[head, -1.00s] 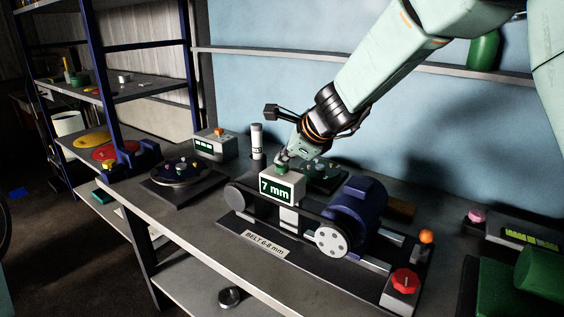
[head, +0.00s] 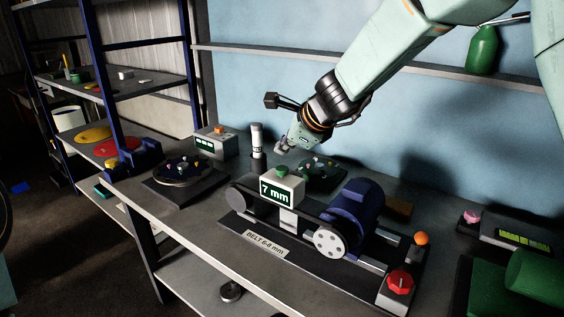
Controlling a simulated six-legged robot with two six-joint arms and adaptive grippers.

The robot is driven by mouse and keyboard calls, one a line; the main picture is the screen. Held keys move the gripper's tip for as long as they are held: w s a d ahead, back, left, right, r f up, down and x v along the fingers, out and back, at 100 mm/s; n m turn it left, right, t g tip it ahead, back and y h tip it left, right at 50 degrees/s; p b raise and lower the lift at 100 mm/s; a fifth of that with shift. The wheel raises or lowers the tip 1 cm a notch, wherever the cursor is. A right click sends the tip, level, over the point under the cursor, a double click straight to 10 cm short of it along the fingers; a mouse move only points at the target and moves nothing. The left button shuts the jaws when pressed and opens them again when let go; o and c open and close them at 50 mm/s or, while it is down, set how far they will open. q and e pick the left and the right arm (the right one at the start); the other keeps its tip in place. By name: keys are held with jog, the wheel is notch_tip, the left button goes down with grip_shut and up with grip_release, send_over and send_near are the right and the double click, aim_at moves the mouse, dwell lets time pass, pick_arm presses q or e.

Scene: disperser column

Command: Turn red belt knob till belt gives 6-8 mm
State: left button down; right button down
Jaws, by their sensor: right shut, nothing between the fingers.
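The belt rig stands on the bench, with a black belt (head: 312,219) running between a dark pulley at left and a grey pulley (head: 330,242) at right. A white gauge box (head: 282,188) above the belt reads "7 mm" and has a green button (head: 282,171) on top. A label plate (head: 265,243) in front reads "BELT 6-8 mm". The red belt knob (head: 400,283) sits on a grey block at the rig's front right. My right gripper (head: 283,149) is shut and empty, above and behind the gauge box, apart from the button. My left gripper is not in view.
A blue motor (head: 355,207) stands behind the grey pulley. An orange ball-topped post (head: 421,239) rises behind the red knob. A white cylinder (head: 257,140) stands behind the gauge. Green equipment (head: 530,280) occupies the right edge. A dark turntable (head: 184,171) is at left.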

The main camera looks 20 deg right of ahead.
aim_at(284, 170)
jog(key=shift+r+p, duration=1.1)
jog(key=shift+r, duration=0.4)
jog(key=shift+f, duration=0.1)
jog(key=shift+s+f, duration=0.15)
